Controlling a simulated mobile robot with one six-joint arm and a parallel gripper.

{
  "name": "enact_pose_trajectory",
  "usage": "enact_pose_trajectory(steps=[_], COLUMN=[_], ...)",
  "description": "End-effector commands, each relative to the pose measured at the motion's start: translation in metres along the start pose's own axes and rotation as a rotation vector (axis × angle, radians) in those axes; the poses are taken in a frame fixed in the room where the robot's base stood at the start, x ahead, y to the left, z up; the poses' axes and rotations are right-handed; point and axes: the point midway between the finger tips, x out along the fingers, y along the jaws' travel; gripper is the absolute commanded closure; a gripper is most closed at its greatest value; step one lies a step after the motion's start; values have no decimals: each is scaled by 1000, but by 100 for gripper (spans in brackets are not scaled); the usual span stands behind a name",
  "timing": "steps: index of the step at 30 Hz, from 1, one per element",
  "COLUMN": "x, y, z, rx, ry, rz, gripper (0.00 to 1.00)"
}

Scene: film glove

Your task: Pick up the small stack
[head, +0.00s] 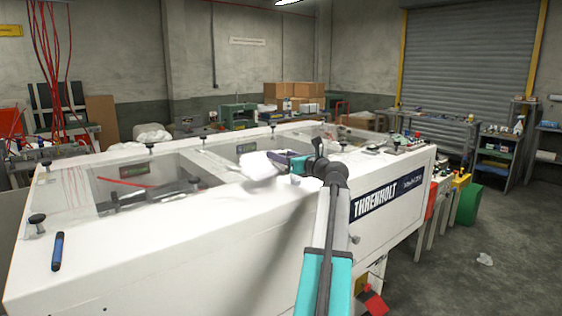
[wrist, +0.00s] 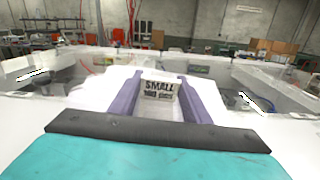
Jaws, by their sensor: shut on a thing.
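The small stack is a white, soft-looking bundle (head: 260,167) in the head view, above the top of the white machine. In the wrist view its printed band (wrist: 158,88) reads "SMALL" with a line like "100 pcs" beneath. My gripper (head: 280,158) is shut on it, with one purple finger on each side of the band in the wrist view (wrist: 160,80). The stack seems held just above the white top, but I cannot tell whether it touches. Its far side is hidden.
The long white machine (head: 180,250) has clear windows and several black knobs on top. Cardboard boxes (head: 290,90) stand behind, and a shelf (head: 498,150) is at right. Open floor lies right of the machine.

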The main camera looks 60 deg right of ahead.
Motion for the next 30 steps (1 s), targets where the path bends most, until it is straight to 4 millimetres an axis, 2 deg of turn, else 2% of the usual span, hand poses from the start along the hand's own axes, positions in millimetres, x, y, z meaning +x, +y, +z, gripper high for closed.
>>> enact_pose_trajectory(steps=[5,21,30], x=[1,-90,-123], y=[1,-63,-86], z=[20,33,39], rx=[-2,0,0], ry=[-1,0,0], rz=[1,-3,-1], gripper=[84,84,84])
